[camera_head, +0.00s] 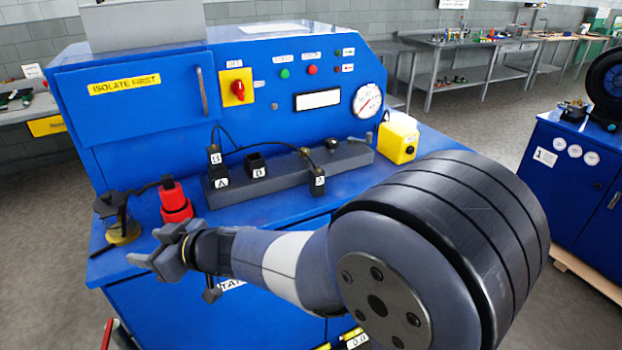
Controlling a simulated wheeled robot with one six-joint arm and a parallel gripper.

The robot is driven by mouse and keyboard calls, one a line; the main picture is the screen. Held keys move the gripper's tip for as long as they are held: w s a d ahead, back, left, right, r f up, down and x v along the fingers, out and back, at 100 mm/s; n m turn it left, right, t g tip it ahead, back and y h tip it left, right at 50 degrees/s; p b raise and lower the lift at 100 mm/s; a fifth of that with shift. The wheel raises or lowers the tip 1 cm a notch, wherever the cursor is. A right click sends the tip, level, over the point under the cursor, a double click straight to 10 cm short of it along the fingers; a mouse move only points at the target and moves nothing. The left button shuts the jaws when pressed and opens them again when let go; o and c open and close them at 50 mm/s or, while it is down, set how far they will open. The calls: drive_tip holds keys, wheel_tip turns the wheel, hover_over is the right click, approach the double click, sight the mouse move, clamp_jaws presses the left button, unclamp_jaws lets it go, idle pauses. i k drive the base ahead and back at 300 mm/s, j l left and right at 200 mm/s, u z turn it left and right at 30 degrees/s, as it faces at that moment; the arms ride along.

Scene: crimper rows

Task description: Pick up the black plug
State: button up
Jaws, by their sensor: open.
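A black plug (317,182) with a white letter label hangs at the front edge of a dark grey block (350,158), at the end of a thin black cable. Another black labelled plug-like piece (215,156) stands upright at the block's left end, above a black socket marked A (221,182). A second black socket (255,165) sits to its right. I cannot tell which piece is the named plug. My gripper (157,250) is open and empty, pointing left in front of the bench's front left corner. It is left of and nearer than these pieces.
A red part (175,201) and a dark device with a yellow base (121,228) stand just behind my gripper. A yellow box (398,138) is at the block's right end. The blue panel (290,65) rises behind. My arm hides the bench's right front.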

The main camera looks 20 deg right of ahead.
sight(214, 152)
drive_tip(key=i+j+z, duration=0.1)
drive_tip(key=j+z, duration=0.2)
drive_tip(key=z, duration=0.2)
drive_tip(key=i+j+z, duration=0.1)
drive_tip(key=j+z, duration=0.2)
drive_tip(key=z, duration=0.2)
drive_tip(key=j+z, duration=0.3)
drive_tip(key=z, duration=0.2)
